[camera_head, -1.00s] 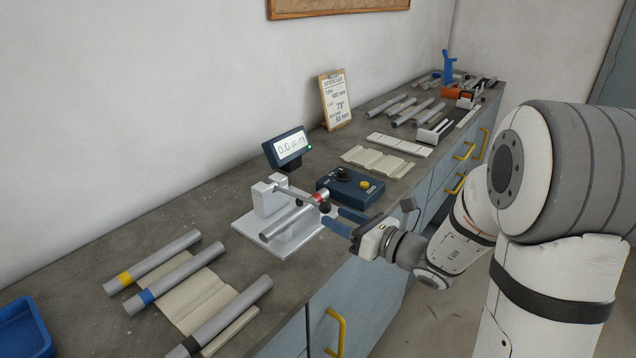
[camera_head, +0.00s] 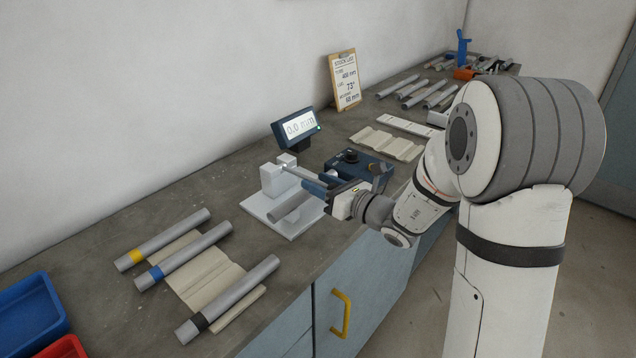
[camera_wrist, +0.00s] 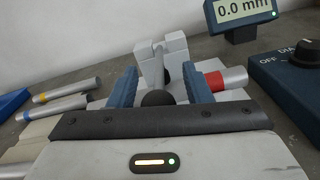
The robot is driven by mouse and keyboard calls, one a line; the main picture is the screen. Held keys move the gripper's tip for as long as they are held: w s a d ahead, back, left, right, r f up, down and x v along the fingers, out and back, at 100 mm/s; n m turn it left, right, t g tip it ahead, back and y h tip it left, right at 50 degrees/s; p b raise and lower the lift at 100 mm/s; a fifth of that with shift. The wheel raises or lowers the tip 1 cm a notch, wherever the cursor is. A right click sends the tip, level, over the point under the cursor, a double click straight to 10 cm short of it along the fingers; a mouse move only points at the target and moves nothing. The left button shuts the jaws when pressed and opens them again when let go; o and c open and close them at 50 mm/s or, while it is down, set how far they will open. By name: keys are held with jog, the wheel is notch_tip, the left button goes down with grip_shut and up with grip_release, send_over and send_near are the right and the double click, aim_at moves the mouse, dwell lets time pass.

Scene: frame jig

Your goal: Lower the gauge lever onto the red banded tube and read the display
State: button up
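The red banded tube lies in the gauge fixture; its grey body (camera_head: 290,207) shows in the head view, and its red band (camera_wrist: 214,81) shows right of my gripper's right finger in the wrist view. The gauge lever (camera_head: 300,173) runs from the white gauge block (camera_head: 272,181) towards my gripper. Its black ball knob (camera_wrist: 157,98) sits between my two blue fingers, with a gap on each side. My gripper (camera_wrist: 160,72) is open around the knob. Whether the lever touches the tube is hidden. The display (camera_head: 299,126) reads 0.0 mm, also in the wrist view (camera_wrist: 243,9).
A dark blue control box (camera_head: 358,168) with a dial stands close right of the fixture. Tubes with yellow (camera_head: 163,239), blue (camera_head: 184,255) and black (camera_head: 228,300) bands lie on a cloth at left. Blue (camera_head: 30,312) and red (camera_head: 65,347) bins stand at the left edge.

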jog(key=c, duration=0.6)
jog(key=shift+f+b, duration=0.65)
jog(key=shift+b, duration=0.2)
jog(key=shift+c, duration=0.2)
jog(key=shift+r, duration=0.1)
jog(key=o, duration=0.7)
jog(key=shift+s+d, duration=0.1)
jog(key=v, duration=0.7)
jog(key=shift+s+d, duration=0.2)
jog(key=shift+d, duration=0.05)
